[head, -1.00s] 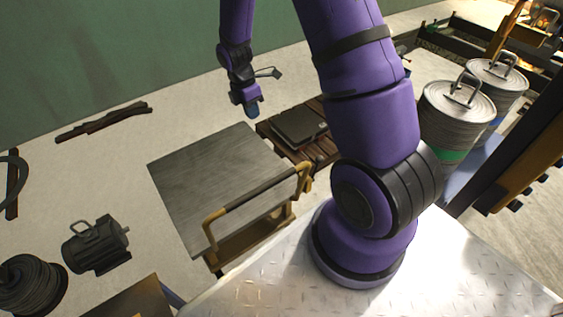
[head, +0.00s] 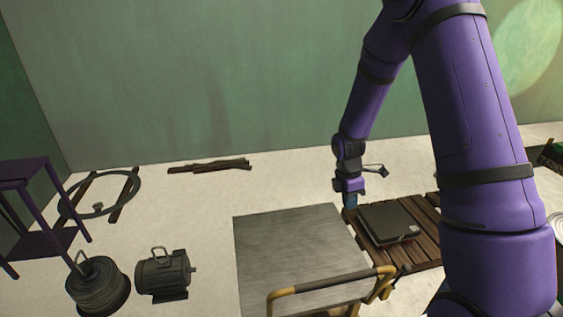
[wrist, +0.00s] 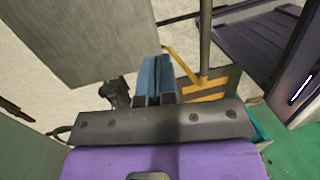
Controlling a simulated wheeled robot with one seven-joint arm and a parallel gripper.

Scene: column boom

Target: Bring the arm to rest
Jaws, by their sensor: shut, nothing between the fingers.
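My gripper (head: 350,201) hangs fingers down at the end of my purple arm, in the right half of the head view. It shows near the far right corner of a grey-topped cart (head: 290,245) and to the left of a black case on a slatted pallet. In the wrist view the blue fingers (wrist: 153,78) are together with nothing between them. The arm is extended out from my body and bent down at the elbow; its base is mostly cut off in the head view.
The cart has a yellow and black handle (head: 335,281). The black case (head: 388,222) lies on the wooden pallet (head: 425,212). A motor (head: 163,274), a cable spool (head: 98,287) and a purple stand (head: 30,205) are at left. A green wall (head: 200,80) rises behind; pale floor lies before it.

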